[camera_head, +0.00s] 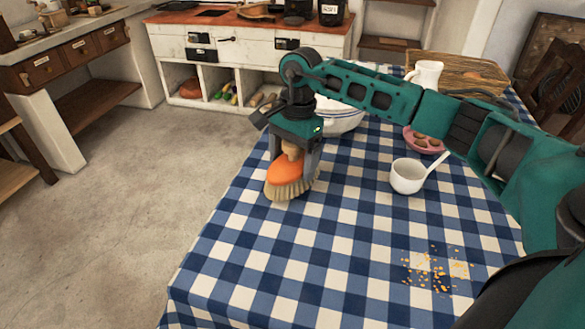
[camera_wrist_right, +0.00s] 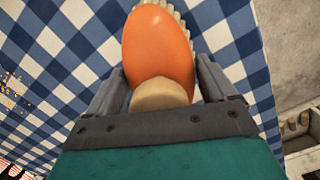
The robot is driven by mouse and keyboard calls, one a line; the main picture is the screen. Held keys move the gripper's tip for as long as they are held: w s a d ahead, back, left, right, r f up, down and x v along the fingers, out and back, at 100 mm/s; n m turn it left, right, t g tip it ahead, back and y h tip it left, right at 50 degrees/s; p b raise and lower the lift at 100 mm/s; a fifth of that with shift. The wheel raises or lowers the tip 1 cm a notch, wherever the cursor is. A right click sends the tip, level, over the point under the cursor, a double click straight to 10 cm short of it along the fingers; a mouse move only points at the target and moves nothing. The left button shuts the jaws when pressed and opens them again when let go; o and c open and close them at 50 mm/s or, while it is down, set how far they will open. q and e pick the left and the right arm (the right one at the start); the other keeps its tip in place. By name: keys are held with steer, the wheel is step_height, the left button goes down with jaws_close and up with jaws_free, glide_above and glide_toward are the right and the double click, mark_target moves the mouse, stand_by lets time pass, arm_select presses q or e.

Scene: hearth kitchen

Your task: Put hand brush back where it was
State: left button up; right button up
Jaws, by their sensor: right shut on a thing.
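The hand brush (camera_head: 287,186) has an orange oval back, a wooden handle and pale bristles. My right gripper (camera_head: 297,165) is shut on its handle near the left edge of the table. The brush hangs from the jaws with its bristles low, at or just above the checked cloth; I cannot tell if they touch it. In the right wrist view the orange back (camera_wrist_right: 158,45) lies beyond the two fingers, with the handle end between them. My left gripper is not in view.
The table (camera_head: 300,260) has a blue and white checked cloth. A white bowl (camera_head: 340,118) stands behind the gripper. A white ladle-like pan (camera_head: 408,176), a pink dish (camera_head: 424,140) and a white jug (camera_head: 427,74) stand farther right. Orange crumbs (camera_head: 437,270) lie at the front right. The front middle is clear.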

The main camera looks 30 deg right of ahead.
steer(key=shift+f, duration=1.25)
steer(key=shift+f, duration=0.15)
steer(key=o, duration=0.9)
steer(key=r, duration=0.4)
steer(key=d+r, duration=0.1)
steer(key=r, duration=0.3)
steer(key=r+p, duration=0.1)
steer(key=r, duration=0.3)
steer(key=shift+w+d+r, duration=0.15)
steer(key=shift+w+d, duration=0.05)
steer(key=shift+s, duration=0.1)
